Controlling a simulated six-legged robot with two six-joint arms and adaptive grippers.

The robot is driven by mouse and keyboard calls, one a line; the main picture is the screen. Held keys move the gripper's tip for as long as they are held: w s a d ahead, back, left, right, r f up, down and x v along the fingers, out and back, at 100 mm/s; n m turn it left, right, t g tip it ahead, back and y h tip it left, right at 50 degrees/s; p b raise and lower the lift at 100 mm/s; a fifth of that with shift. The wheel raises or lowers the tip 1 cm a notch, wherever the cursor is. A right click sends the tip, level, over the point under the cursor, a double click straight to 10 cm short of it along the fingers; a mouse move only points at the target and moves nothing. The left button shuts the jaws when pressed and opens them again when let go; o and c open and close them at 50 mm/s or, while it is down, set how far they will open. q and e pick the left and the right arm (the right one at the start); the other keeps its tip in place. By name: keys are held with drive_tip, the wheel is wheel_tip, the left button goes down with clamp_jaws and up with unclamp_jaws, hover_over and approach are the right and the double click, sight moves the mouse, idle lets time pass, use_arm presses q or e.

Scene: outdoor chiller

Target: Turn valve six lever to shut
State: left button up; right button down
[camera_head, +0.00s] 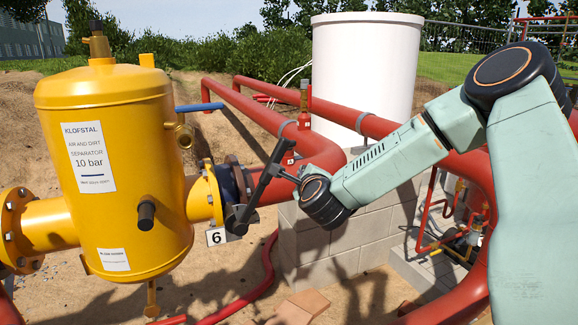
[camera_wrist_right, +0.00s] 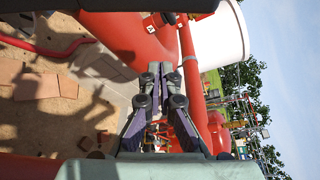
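The valve six lever (camera_head: 262,185) is a dark bar. It rises up and to the right from a hub beside the white tag "6" (camera_head: 216,237). The valve's dark blue body (camera_head: 229,180) sits between the yellow flange and the red pipe. My right gripper (camera_head: 282,174) is beside the lever's upper part; whether it touches the lever cannot be told. In the right wrist view my right gripper (camera_wrist_right: 160,72) has its fingertips close together, with nothing visible held between them. A dark bar crosses the top edge there, perhaps the lever. My left gripper is not in view.
The yellow separator (camera_head: 112,190) stands left of the valve. Red pipes (camera_head: 260,112) run behind and right of the lever, near my right arm. A white tank (camera_head: 362,70) and a grey block plinth (camera_head: 340,250) stand behind. A red hose lies on sandy ground.

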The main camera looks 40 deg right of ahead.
use_arm(q)
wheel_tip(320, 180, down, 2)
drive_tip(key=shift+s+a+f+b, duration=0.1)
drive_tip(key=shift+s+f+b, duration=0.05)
drive_tip(key=shift+b, duration=0.95)
use_arm(e)
drive_tip(key=w+a+r+n+h, duration=0.1)
drive_tip(key=w+a+r+n, duration=0.1)
drive_tip(key=a, duration=0.4)
drive_tip(key=w+a+r+n+t, duration=0.1)
drive_tip(key=w+a+r+n, duration=0.2)
drive_tip(key=w+a, duration=0.2)
drive_tip(key=shift+w+a+r+n+h, duration=0.15)
drive_tip(key=shift+a+r+n+h, duration=0.2)
drive_tip(key=shift+a, duration=0.2)
drive_tip(key=shift+w+a, duration=0.1)
drive_tip(key=shift+a, duration=0.05)
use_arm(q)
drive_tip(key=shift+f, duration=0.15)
